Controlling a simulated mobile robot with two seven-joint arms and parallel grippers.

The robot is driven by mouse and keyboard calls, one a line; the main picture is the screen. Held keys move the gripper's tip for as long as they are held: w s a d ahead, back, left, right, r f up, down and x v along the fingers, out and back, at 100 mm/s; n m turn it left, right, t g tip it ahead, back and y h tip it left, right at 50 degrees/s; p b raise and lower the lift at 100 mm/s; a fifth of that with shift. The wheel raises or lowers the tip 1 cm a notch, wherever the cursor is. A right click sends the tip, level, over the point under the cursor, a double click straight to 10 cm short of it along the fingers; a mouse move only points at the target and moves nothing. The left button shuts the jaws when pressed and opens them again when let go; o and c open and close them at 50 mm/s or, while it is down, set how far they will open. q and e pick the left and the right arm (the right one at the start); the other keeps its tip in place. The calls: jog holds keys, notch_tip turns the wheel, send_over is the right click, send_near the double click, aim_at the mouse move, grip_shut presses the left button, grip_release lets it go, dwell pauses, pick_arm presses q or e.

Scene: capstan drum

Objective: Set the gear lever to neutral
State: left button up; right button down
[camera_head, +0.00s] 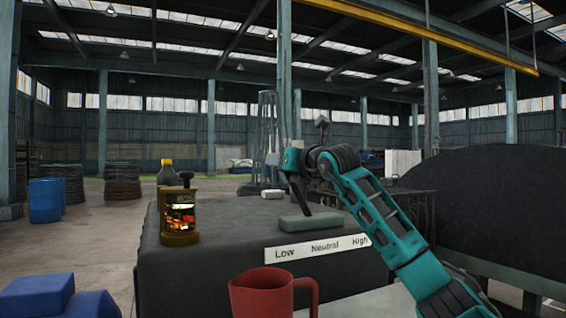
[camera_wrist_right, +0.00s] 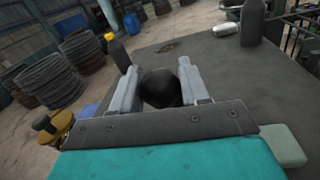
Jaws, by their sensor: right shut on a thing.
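The gear lever (camera_head: 303,201) is a dark stick rising from a grey-green base block (camera_head: 312,222) on the dark housing. It tilts to the left, with its top toward the Low side. A white label strip (camera_head: 318,247) in front reads Low, Neutral, High from left to right. My right gripper (camera_head: 294,176) is at the lever's top. In the right wrist view its two grey fingers stand on either side of the round dark knob (camera_wrist_right: 161,88), shut on it. The fingers hide part of the knob in the head view. My left gripper is not in view.
A red jug (camera_head: 262,297) stands at the front. An amber lantern-like container (camera_head: 180,217) and a dark bottle with a yellow cap (camera_head: 166,172) are at the left. A small white item (camera_head: 273,193) lies behind the lever. A large dark drum (camera_head: 490,208) fills the right.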

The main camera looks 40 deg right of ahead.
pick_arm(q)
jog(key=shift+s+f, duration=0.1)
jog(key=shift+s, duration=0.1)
pick_arm(e)
jog(key=s+d+r+m, duration=0.2)
jog(key=d+m, duration=0.3)
jog(key=d, duration=0.3)
jog(key=shift+s+m+t, duration=0.25)
jog(key=shift+m+t, duration=0.05)
jog(key=shift+m, duration=0.1)
jog(key=c, duration=0.6)
grip_release()
jog(key=shift+c, duration=0.2)
pick_arm(q)
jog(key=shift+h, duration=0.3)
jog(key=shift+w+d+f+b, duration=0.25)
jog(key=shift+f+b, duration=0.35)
jog(key=shift+b, duration=0.45)
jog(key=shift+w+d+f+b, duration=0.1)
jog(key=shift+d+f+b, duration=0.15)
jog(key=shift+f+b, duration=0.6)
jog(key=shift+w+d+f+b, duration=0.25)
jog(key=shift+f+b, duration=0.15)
jog(key=shift+b, duration=0.8)
pick_arm(e)
jog(key=s+a, duration=0.2)
jog(key=s, duration=1)
jog(key=shift+s+a+f, duration=0.3)
jog(key=shift+f, duration=0.1)
